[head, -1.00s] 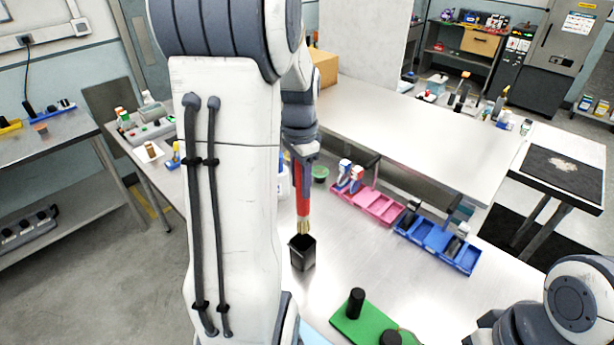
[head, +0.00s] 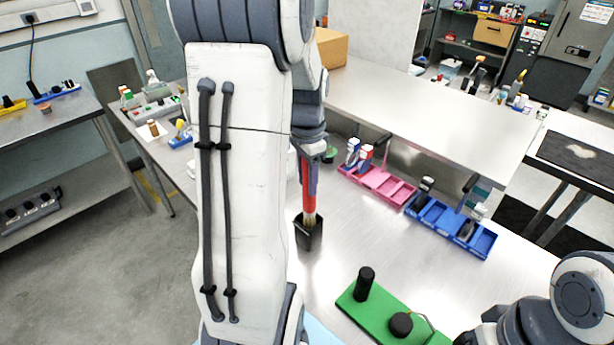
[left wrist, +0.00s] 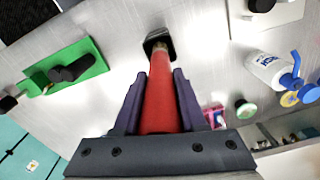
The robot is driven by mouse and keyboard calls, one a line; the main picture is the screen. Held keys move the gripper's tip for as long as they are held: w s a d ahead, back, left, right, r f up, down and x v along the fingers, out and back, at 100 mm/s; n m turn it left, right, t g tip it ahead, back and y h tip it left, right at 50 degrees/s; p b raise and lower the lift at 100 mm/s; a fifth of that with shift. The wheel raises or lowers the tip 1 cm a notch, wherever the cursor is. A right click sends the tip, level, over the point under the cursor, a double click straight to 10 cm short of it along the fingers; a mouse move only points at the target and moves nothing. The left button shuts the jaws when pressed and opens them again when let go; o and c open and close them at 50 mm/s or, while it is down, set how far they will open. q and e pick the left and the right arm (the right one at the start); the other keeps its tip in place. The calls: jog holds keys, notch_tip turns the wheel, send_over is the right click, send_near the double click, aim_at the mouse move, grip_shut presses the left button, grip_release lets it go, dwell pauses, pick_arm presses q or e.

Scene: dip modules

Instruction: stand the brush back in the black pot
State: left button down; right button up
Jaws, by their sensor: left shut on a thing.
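The brush has a red handle (head: 308,199) and pale bristles (head: 309,219), and hangs upright with its bristles down. My left gripper (head: 309,168) is shut on the handle, which also shows between its dark fingers in the left wrist view (left wrist: 160,100). The black pot (head: 308,238) stands on the metal table below the brush. The bristle end overlaps the pot's mouth and seems to be inside the rim; how deep I cannot tell. In the left wrist view the pot (left wrist: 158,38) is at the brush's far end. My right gripper is out of view.
A green board (head: 378,317) with black knobs lies in front of the pot. A pink tray (head: 380,190) and a blue tray (head: 450,236) lie to the right. A white bottle with a blue pump (left wrist: 268,68) shows in the left wrist view. Table between pot and blue tray is clear.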

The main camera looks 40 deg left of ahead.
aim_at(308, 197)
pick_arm(q)
jog(key=shift+f+b, duration=1.6)
jog(key=shift+f, duration=1.1)
jog(key=shift+c, duration=1.9)
grip_release()
notch_tip(308, 197, up, 10)
jog(key=shift+r+b, duration=0.25)
jog(key=shift+b, duration=0.2)
